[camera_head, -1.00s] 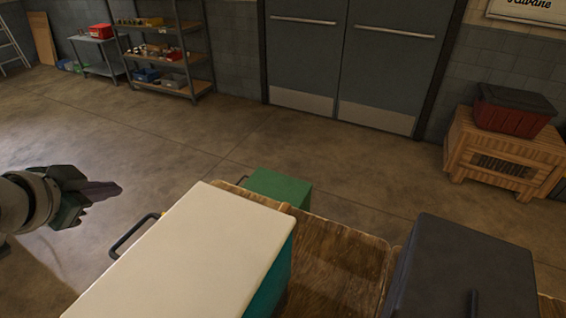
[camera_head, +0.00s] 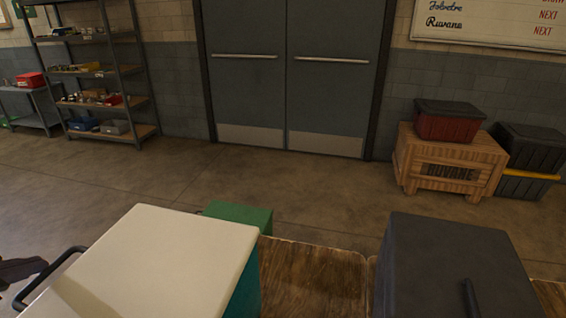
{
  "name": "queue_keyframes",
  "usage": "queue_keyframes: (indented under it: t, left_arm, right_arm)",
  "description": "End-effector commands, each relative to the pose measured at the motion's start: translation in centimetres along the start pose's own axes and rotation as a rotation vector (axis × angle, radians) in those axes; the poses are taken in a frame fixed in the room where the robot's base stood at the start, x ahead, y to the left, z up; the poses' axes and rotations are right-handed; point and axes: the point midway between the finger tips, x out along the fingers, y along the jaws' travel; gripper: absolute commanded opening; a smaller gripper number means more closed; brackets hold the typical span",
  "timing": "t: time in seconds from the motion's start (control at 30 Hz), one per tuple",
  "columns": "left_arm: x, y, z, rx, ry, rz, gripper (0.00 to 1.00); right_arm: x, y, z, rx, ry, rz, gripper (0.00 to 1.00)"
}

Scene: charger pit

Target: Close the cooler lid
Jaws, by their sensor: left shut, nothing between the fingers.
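The cooler has a white lid (camera_head: 165,255) and a teal body (camera_head: 246,292), in the lower left of the head view. The lid lies flat over the body and looks down; its near end is cut off by the bottom edge. A black handle (camera_head: 48,277) sticks out on the cooler's left side. My left gripper (camera_head: 22,268) shows only as dark fingertips at the left edge, shut and empty, left of the cooler near the handle. I cannot tell whether it touches the handle. My right gripper is out of view.
A wooden table top (camera_head: 315,282) lies right of the cooler, with a dark grey box (camera_head: 450,262) on it. A green box (camera_head: 240,215) is behind the cooler. Farther back are shelves (camera_head: 100,70), double doors (camera_head: 288,80) and a wooden crate (camera_head: 450,165). Open floor lies between.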

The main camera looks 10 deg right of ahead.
Motion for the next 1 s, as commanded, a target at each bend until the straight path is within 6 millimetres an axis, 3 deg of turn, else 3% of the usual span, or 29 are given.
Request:
queue_keyframes:
  t: [0.63,0.9,1.0]
  left_arm:
    - [-0.3,-0.2,-0.3,0.0,0.0,0.0,0.0]
    - [-3.1,-2.2,-3.5,-0.001,0.0,-0.002,0.0]
    - [-4.5,-2.7,-2.6,0.003,-0.003,-0.002,0.0]
  right_arm:
    - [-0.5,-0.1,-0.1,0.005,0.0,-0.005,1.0]
    - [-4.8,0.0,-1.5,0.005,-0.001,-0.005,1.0]
    - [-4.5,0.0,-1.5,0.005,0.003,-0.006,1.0]
